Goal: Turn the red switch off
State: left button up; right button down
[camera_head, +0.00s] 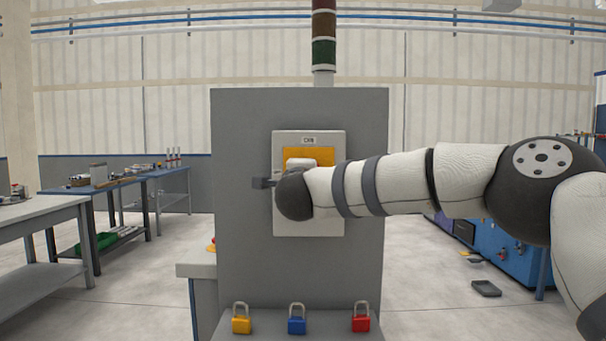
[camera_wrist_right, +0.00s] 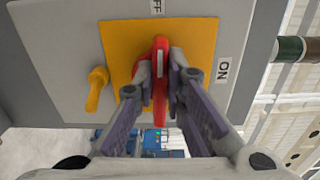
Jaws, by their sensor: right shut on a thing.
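The red switch (camera_wrist_right: 160,88) is a rotary handle on a yellow plate (camera_wrist_right: 125,40), seen in the right wrist view. It lies roughly upright in the picture, with its upper end toward the OFF label (camera_wrist_right: 157,6). The ON label (camera_wrist_right: 223,70) is to its right. My right gripper (camera_wrist_right: 160,75) is shut on the handle, one finger on each side. In the head view my right arm reaches in from the right, and its wrist hides the switch in front of the light panel box (camera_head: 310,226). My left gripper is not in view.
A small yellow lever (camera_wrist_right: 97,88) sits left of the switch. Yellow (camera_head: 241,325), blue (camera_head: 297,325) and red (camera_head: 361,323) padlocks stand on the ledge below the grey cabinet (camera_head: 240,130). Workbenches (camera_head: 40,215) stand left.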

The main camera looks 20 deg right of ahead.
jog(key=shift+n, duration=0.3)
dwell(0.4)
jog(key=c, duration=1.7)
grip_release()
jog(key=shift+o, duration=0.2)
